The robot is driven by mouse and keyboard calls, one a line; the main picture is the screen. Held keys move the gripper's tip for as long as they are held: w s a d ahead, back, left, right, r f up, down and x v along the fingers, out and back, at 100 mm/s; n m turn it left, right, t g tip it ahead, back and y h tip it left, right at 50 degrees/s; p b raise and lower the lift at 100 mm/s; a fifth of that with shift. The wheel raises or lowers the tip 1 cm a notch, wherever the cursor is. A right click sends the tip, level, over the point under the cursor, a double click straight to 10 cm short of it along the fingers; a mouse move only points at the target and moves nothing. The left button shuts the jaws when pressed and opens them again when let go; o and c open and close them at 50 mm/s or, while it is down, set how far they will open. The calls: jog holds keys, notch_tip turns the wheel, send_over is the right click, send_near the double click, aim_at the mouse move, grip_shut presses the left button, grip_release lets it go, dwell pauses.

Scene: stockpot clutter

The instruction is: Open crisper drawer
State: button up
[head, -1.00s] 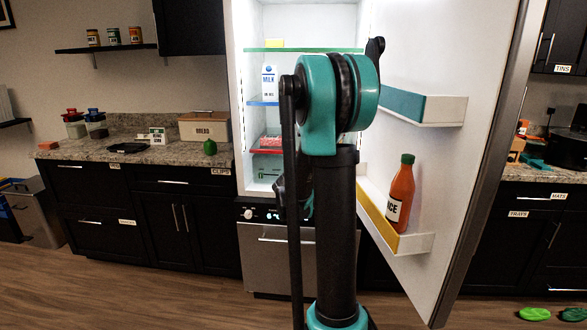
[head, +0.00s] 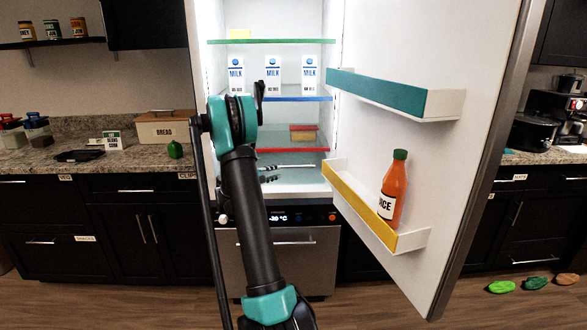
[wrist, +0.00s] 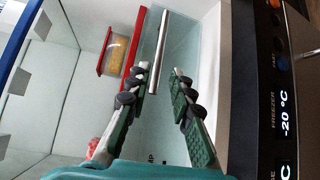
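The crisper drawer (head: 302,178) is the pale, see-through bin at the bottom of the open fridge, below the red-edged shelf. It appears shut. Its silver bar handle (head: 292,166) runs level across its front; the handle also shows in the wrist view (wrist: 162,40), where the picture is turned sideways. My gripper (wrist: 160,70) is open, with one finger on each side of the bar in the wrist view. Whether the fingers touch it I cannot tell. In the head view my gripper (head: 267,173) is small and dark at the handle's left end, partly behind my arm.
The fridge door (head: 455,60) stands open at the right, with a teal bin (head: 375,92) and a yellow bin (head: 355,200) holding a juice bottle (head: 395,190). The freezer panel (head: 285,217) is just below the crisper. Milk cartons (head: 273,75) stand on the blue-edged shelf.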

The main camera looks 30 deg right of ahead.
aim_at(295, 167)
jog(key=x, duration=1.4)
jog(key=shift+c, duration=0.2)
grip_shut()
